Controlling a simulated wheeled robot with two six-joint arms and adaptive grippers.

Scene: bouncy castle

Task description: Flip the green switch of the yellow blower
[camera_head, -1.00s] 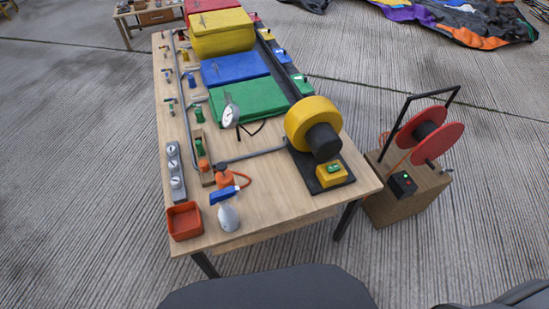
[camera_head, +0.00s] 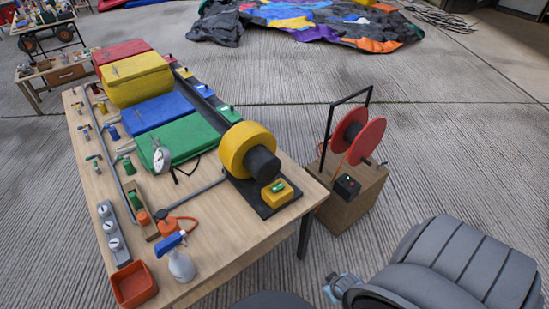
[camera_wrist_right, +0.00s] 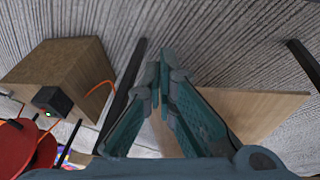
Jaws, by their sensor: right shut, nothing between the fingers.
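The yellow blower (camera_head: 240,145) with a black motor stands on a black base at the table's front right corner in the head view. The green switch (camera_head: 278,187) sits on top of a small yellow box (camera_head: 276,196) on that base. In the right wrist view my right gripper (camera_wrist_right: 161,62) is shut and empty, with wood of the table (camera_wrist_right: 250,112) behind it. The blower and switch do not show in that view. In the head view my right arm enters at the lower right, off the table. My left gripper is not in view.
A wooden box (camera_head: 346,200) with red reel discs (camera_head: 363,138) and a black frame stands on the floor right of the table. A spray bottle (camera_head: 181,262), an orange tray (camera_head: 134,284) and folded coloured fabric (camera_head: 176,137) are on the table. Open floor lies to the right.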

